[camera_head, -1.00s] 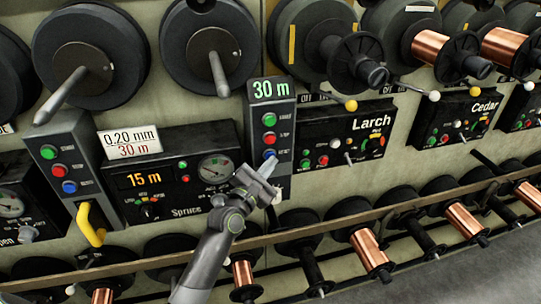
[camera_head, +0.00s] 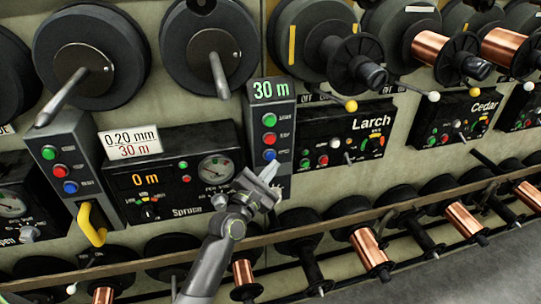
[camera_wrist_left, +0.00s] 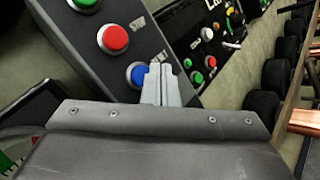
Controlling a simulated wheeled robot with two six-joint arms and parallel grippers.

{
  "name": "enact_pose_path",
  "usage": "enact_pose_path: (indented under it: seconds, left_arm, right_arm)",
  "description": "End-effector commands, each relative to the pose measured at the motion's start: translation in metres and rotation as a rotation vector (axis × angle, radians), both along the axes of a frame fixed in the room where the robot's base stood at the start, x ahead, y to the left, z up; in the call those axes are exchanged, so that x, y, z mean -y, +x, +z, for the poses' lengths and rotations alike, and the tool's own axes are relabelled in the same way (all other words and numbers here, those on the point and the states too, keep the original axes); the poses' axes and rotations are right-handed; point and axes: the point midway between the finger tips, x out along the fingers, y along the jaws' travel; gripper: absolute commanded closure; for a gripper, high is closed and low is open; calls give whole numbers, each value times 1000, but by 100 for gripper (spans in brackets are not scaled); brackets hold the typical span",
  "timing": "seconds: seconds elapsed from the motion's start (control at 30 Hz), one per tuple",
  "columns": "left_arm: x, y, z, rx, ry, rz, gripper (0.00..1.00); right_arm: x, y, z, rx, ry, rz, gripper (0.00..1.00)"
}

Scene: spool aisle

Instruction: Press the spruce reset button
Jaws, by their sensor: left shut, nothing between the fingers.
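The Spruce panel (camera_head: 186,212) is a black box with a dial and an orange display (camera_head: 145,180) reading 0 m. The column has a green, a red and a blue button, and the blue reset button (camera_head: 270,154) is lowest. My left gripper (camera_head: 270,170) is shut and empty, its tips just below the blue button. In the left wrist view the tips (camera_wrist_left: 163,72) are right beside the blue button (camera_wrist_left: 137,75), partly covering it; I cannot tell if they touch.
A similar column (camera_head: 68,165) with a yellow handle (camera_head: 92,224) stands to the left. The Larch panel (camera_head: 345,145) is right of the column. Large black spools jut out above, and a rail (camera_head: 320,228) with smaller spools runs below.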

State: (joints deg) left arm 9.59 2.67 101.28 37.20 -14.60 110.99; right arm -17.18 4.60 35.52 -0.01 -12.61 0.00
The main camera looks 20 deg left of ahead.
Motion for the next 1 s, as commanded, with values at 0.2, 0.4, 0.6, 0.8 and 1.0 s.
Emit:
enact_pose_path:
  seconds: [0.2, 0.4, 0.6, 0.8, 1.0]
  left_arm:
    - [11, -16, 0, -1, -4, -1, 100]
    - [22, -32, -2, -2, -4, 0, 100]
    - [31, -46, -1, 0, -2, 0, 100]
    - [33, -49, 0, 0, 0, 0, 100]
    - [33, -49, 0, 0, 0, 0, 100]
  right_arm:
    - [0, 0, 2, 0, 0, 0, 64]
    - [0, 0, 1, 0, 0, 0, 64]
    - [0, 0, -1, 0, 0, 0, 64]
    - [0, 0, -1, 0, 0, 0, 64]
    - [0, 0, -1, 0, 0, 0, 64]
